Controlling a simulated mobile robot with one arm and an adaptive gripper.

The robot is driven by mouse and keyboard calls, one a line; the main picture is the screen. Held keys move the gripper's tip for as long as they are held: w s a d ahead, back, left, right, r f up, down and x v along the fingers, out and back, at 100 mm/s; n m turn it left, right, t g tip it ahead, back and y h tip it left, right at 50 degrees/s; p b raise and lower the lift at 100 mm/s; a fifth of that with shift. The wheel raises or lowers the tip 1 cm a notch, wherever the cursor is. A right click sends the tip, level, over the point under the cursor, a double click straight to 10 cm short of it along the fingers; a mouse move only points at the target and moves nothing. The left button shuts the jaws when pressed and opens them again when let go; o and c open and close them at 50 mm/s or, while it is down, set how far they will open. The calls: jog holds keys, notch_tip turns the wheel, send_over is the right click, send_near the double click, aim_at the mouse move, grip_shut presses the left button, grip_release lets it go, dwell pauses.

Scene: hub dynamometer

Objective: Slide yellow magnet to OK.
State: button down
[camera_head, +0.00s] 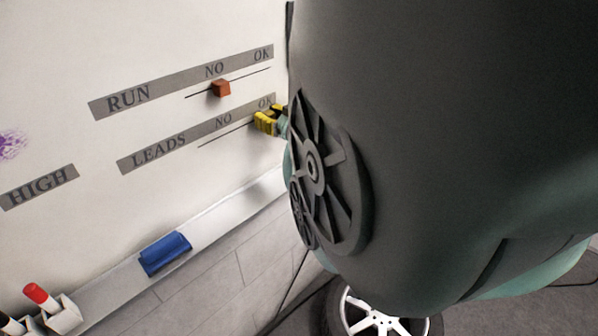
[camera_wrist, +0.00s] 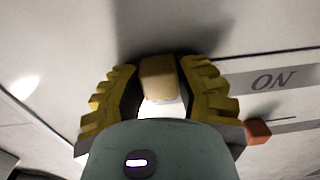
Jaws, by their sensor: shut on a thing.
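The yellow magnet (camera_wrist: 160,78) is a small block against the whiteboard, between the yellow ribbed fingers of my gripper (camera_wrist: 160,90) in the wrist view. My gripper is shut on it. In the head view my gripper (camera_head: 268,121) is at the right end of the LEADS row's slide line, just below the OK label (camera_head: 266,102). The fingers partly cover that area, so I cannot clearly separate the magnet from them there. The LEADS strip (camera_head: 190,138) also carries a NO label, which appears upside down in the wrist view (camera_wrist: 273,82).
An orange magnet (camera_head: 221,88) sits on the RUN row's line under NO, above the LEADS strip. A ledge (camera_head: 215,211) below holds a blue eraser (camera_head: 165,253) and markers (camera_head: 38,294). My arm blocks the right of the head view. A wheel (camera_head: 380,315) is on the floor.

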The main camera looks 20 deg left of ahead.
aim_at(275, 116)
jog(key=shift+w+d+r, duration=0.1)
jog(key=shift+w+d, duration=0.3)
jog(key=shift+d, duration=0.05)
jog(key=c, duration=0.7)
grip_release()
jog(key=shift+r, duration=0.1)
jog(key=shift+o, duration=0.2)
jog(key=shift+d, duration=0.1)
jog(key=shift+v, duration=1.25)
jog(key=v, duration=0.8)
jog(key=shift+s+d, duration=0.2)
jog(key=shift+s, duration=0.3)
